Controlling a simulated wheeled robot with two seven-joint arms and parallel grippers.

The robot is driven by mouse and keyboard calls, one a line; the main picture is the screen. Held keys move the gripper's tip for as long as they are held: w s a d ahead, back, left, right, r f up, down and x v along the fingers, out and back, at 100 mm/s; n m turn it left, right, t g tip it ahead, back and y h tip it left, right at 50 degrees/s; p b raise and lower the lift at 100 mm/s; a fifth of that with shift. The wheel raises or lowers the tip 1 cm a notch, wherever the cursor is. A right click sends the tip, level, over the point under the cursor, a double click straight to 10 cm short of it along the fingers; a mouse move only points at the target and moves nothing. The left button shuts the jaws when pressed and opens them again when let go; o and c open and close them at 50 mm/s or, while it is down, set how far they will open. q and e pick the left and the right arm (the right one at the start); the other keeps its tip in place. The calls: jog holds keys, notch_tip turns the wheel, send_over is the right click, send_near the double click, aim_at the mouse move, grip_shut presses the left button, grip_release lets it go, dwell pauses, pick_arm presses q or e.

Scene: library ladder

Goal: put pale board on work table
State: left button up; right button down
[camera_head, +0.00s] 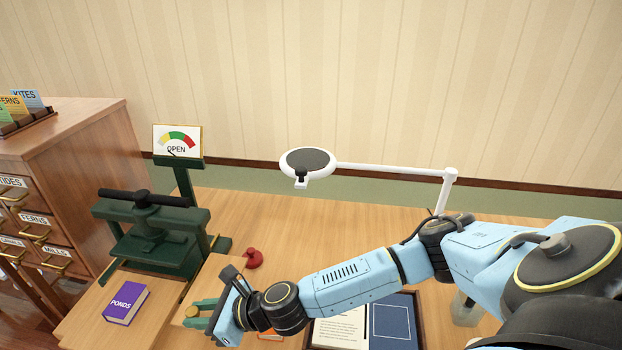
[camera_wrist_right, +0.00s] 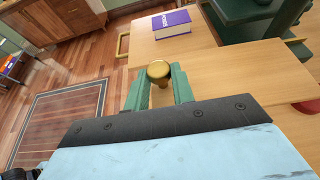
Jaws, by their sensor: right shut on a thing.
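The pale board (camera_head: 212,278) is a light wooden panel with a brass knob (camera_head: 191,311). It lies over the work table (camera_head: 240,205), just right of the purple book. My right gripper (camera_head: 203,312) is shut on the knob; in the right wrist view its green fingers stand on both sides of the knob (camera_wrist_right: 159,72). The board (camera_wrist_right: 245,75) stretches away to the right there. I cannot tell whether it touches the table or is held just above it. My arm hides part of the board. My left gripper is not in view.
A green press (camera_head: 150,235) with an OPEN dial (camera_head: 177,140) stands behind the purple book (camera_head: 126,303). A red object (camera_head: 253,258) sits near the board. A white magnifier lamp (camera_head: 370,167) spans the back. A drawer cabinet (camera_head: 70,160) stands left. A dark tray (camera_head: 418,325) holds papers.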

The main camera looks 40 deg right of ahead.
notch_tip(320, 180, down, 10)
jog(key=b, duration=0.5)
jog(key=shift+f+b, duration=0.1)
jog(key=shift+b, duration=0.2)
jog(key=c, duration=1.2)
grip_release()
jog(key=p+v, duration=0.1)
jog(key=v, duration=1.1)
